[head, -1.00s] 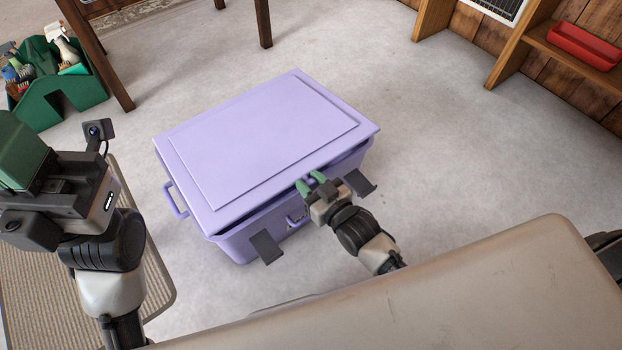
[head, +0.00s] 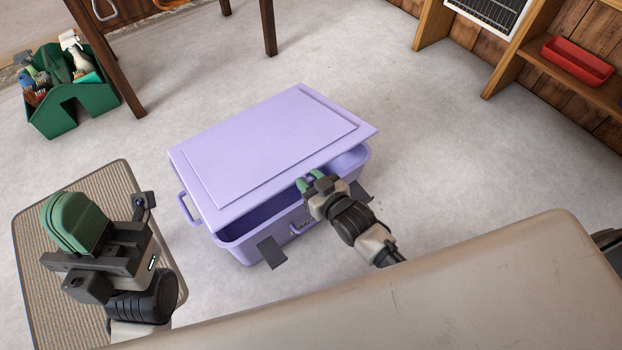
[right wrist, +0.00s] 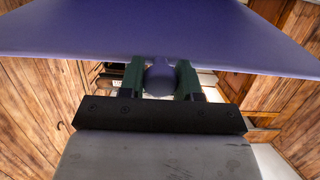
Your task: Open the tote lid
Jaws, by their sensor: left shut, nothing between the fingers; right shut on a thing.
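The lavender tote (head: 240,246) stands on the floor in the middle of the head view. Its lid (head: 270,145) is partly raised at the near side, with a dark gap above the tote's rim. Two dark latch flaps hang outward on the near side. My right gripper (head: 314,180) is at the lid's near edge, shut on a rounded lavender grip of the lid. In the right wrist view the grip (right wrist: 159,78) sits between the green fingers, under the lid (right wrist: 170,30). My left gripper (head: 75,222) is shut and empty, left of the tote.
A ribbed mat (head: 40,270) lies under my left gripper at left. A green grooming caddy (head: 72,105) with brushes and bottles stands behind it, near a dark wooden table leg (head: 268,28). A shelf with a red tray (head: 577,61) is at the right. The floor right of the tote is clear.

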